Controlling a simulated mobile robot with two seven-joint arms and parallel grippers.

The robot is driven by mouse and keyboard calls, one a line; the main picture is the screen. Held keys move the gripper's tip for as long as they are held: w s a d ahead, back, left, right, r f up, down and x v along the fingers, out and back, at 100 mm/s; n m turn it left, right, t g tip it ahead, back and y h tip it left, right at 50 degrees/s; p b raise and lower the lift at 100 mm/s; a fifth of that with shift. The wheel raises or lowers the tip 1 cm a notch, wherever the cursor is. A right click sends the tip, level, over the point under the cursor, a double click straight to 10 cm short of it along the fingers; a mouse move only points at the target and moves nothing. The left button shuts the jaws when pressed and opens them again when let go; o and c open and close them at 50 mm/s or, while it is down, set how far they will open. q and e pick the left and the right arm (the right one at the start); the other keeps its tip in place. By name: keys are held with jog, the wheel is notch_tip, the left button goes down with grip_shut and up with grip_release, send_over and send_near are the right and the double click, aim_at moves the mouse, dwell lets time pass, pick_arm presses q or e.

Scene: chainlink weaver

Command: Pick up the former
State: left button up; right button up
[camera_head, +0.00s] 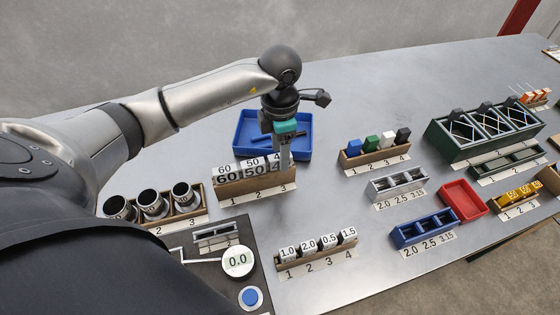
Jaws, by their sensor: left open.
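A wooden rack (228,193) numbered at the front holds upright pieces labelled 60, 50 and one partly hidden label starting with 4. These look like the formers; the 60 piece (226,170) stands at the left and the 50 piece (252,163) in the middle. My left gripper (285,160) points down at the right end of the rack, by the piece at place 3. Its fingers are open and partly cover that piece. I cannot tell whether they touch it. My right gripper is not in view.
A blue tray (303,152) lies just behind the rack. Three metal cups (152,204) stand in a rack to the left. Block racks (375,157), a red tray (461,201) and a green crate (447,145) stand to the right.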

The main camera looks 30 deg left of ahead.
pick_arm(q)
jog(key=shift+f, duration=0.85)
jog(key=shift+c, duration=0.3)
grip_shut()
